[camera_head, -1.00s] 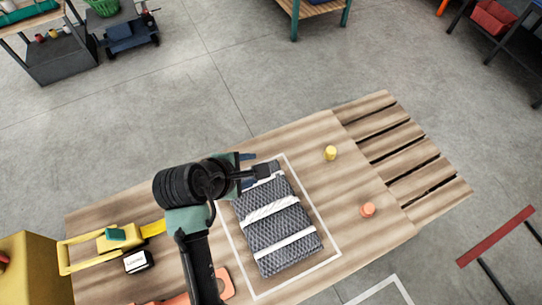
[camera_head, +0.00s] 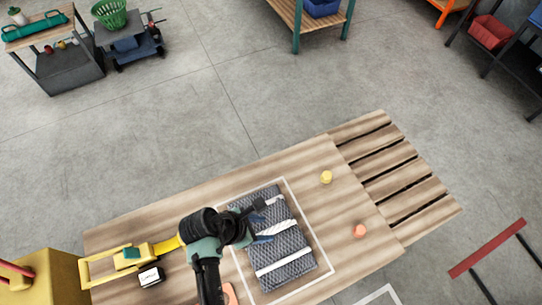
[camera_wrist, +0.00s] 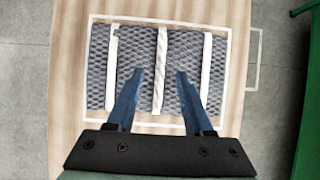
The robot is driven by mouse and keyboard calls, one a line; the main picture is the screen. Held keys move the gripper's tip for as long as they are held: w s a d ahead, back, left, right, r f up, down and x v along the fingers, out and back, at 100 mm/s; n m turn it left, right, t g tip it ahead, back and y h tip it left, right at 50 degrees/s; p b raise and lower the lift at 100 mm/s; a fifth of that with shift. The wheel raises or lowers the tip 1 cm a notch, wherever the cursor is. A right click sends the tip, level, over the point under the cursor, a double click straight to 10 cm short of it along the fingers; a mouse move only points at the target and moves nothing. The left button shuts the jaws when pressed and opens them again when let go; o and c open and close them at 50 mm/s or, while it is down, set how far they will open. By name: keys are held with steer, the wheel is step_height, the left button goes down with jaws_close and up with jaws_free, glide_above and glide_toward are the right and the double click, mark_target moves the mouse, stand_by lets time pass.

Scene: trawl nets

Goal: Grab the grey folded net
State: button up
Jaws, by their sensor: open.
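The grey folded net (camera_head: 285,247) lies flat on the wooden table inside a white outlined rectangle, with white bands across it. It also shows in the wrist view (camera_wrist: 184,60), where it fills most of the outline. My gripper (camera_head: 262,222) is over the net, toward its upper part in the head view, and hides some of it. In the wrist view my gripper's two blue fingers (camera_wrist: 160,74) are spread apart, one on each side of the middle white band. Nothing is between them but the view of the net; I cannot tell how high above it they are.
The wooden table (camera_head: 320,160) has a slatted end at the right. A yellow cylinder (camera_head: 326,177) and an orange one (camera_head: 359,231) stand right of the net.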

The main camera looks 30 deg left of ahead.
mark_target(271, 228)
steer(key=shift+p+x, duration=0.3)
steer(key=shift+x, duration=2.35)
steer(key=shift+s, duration=0.1)
jaws_close()
steer(key=shift+a, duration=0.1)
